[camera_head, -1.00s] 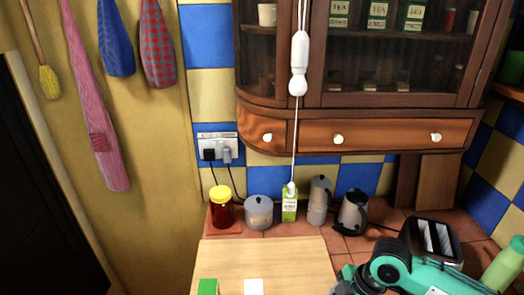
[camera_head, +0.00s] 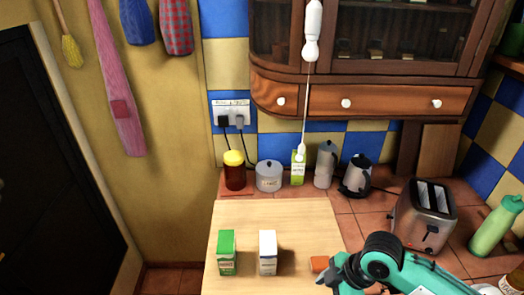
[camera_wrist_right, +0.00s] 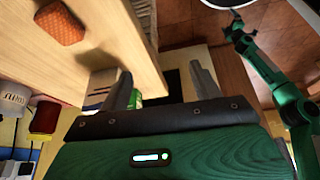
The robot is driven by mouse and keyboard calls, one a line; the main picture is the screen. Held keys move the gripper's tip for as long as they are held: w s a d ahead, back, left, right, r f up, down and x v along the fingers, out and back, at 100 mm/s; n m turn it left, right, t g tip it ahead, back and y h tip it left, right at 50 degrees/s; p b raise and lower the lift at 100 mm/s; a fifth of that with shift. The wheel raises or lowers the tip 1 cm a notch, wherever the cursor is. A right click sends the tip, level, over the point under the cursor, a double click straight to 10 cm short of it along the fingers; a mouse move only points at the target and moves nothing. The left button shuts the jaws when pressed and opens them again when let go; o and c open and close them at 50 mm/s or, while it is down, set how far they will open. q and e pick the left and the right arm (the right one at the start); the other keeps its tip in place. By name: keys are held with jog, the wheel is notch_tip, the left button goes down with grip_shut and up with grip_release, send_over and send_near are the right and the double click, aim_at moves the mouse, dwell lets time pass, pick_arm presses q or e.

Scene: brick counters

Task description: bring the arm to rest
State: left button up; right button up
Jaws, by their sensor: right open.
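My right arm (camera_head: 410,277) reaches in from the lower right in the head view. Its gripper (camera_head: 330,279) is at the front right part of the wooden board (camera_head: 275,218), by an orange sponge-like block (camera_head: 319,264). In the right wrist view the two dark fingers of the right gripper (camera_wrist_right: 163,92) stand apart, with nothing held between them. The same block (camera_wrist_right: 60,22) lies on the board, away from the fingers. Another green arm of mine (camera_wrist_right: 275,80) shows at the right of that view. Its end is small and dark, so its jaws are unclear. The head view does not show my left gripper.
A green carton (camera_head: 227,252) and a white carton (camera_head: 267,253) stand on the board. Behind it are a yellow-lidded jar (camera_head: 234,171), a grey pot (camera_head: 269,176) and a kettle (camera_head: 356,176). A toaster (camera_head: 423,217) and green bottle (camera_head: 495,227) stand right. A white cord pull (camera_head: 312,35) hangs in front.

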jog(key=s+a+f+m+t, duration=0.3)
jog(key=s+m, duration=0.1)
jog(key=m, duration=0.2)
jog(key=s+d+f+m+h, duration=0.4)
jog(key=s+d+m+h, duration=0.1)
jog(key=s+d+m, duration=0.45)
notch_tip(320, 180, down, 31)
jog(key=s+d+g, duration=0.1)
jog(key=s, duration=0.1)
jog(key=s+d+f, duration=0.2)
jog(key=s+f, duration=0.7)
jog(key=f, duration=0.1)
jog(key=s+d+f+g, duration=0.1)
jog(key=s+f, duration=0.8)
jog(key=f, duration=0.1)
jog(key=shift+s+d+g, duration=0.3)
jog(key=shift+s+d, duration=0.1)
